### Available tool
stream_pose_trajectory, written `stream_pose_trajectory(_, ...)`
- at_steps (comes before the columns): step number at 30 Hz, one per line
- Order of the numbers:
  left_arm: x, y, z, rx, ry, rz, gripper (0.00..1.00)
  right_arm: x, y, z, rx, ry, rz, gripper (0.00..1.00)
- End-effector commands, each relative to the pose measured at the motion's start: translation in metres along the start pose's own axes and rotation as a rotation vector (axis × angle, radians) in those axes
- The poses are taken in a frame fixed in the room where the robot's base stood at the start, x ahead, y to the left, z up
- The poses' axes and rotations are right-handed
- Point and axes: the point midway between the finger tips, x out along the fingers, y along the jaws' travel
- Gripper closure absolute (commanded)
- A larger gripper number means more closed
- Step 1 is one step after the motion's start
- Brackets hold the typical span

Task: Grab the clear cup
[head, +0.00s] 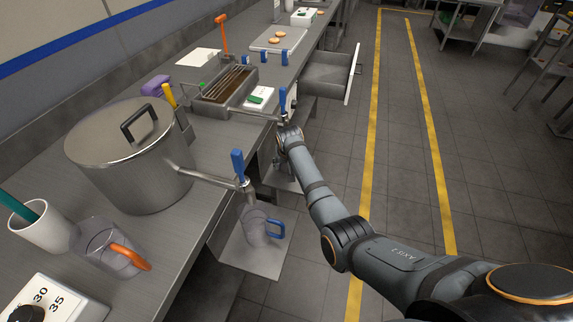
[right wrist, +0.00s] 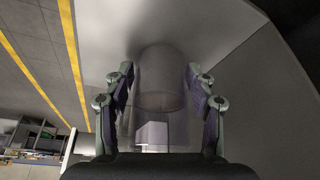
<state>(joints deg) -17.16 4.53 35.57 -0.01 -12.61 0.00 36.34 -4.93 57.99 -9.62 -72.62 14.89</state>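In the right wrist view a clear cup (right wrist: 160,92) stands between the two fingers of my right gripper (right wrist: 161,78). The fingers are open, with a narrow gap to the cup on each side. In the head view my right gripper (head: 281,160) is beside the counter's edge, below the farther blue-handled tap (head: 284,98); the cup there is hard to make out. Another clear cup with a blue handle (head: 256,226) stands under the nearer tap (head: 240,170). A clear cup with an orange handle (head: 104,252) is on the counter. My left gripper is not in view.
A large steel pot (head: 135,165) with a lid stands on the counter (head: 165,240), its tap reaching over the edge. A white holder (head: 45,228) and a dial timer (head: 55,300) are at the near left. An open drawer (head: 328,75) juts out beyond my right gripper.

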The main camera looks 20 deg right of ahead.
Motion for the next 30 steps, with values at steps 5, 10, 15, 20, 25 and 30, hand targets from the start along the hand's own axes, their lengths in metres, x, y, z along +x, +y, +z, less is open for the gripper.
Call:
stream_pose_trajectory(5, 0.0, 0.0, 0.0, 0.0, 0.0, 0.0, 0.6, 0.0, 0.0, 0.0, 0.0, 0.0, 0.0, 0.73)
stream_pose_trajectory(10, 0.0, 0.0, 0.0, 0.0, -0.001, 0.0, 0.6, 0.0, 0.0, 0.0, 0.0, 0.001, 0.0, 0.91)
stream_pose_trajectory(15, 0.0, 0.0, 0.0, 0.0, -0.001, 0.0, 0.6, -0.001, 0.0, -0.001, 0.0, 0.001, 0.0, 0.96)
stream_pose_trajectory(20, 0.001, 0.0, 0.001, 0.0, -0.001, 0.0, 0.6, -0.003, 0.0, -0.002, 0.0, 0.002, -0.001, 0.96)
stream_pose_trajectory(25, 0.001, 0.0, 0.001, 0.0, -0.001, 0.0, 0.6, -0.006, 0.005, -0.001, 0.001, 0.0, 0.002, 0.96)
stream_pose_trajectory(30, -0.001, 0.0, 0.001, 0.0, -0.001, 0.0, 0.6, -0.009, 0.022, 0.005, 0.001, 0.001, 0.002, 0.96)
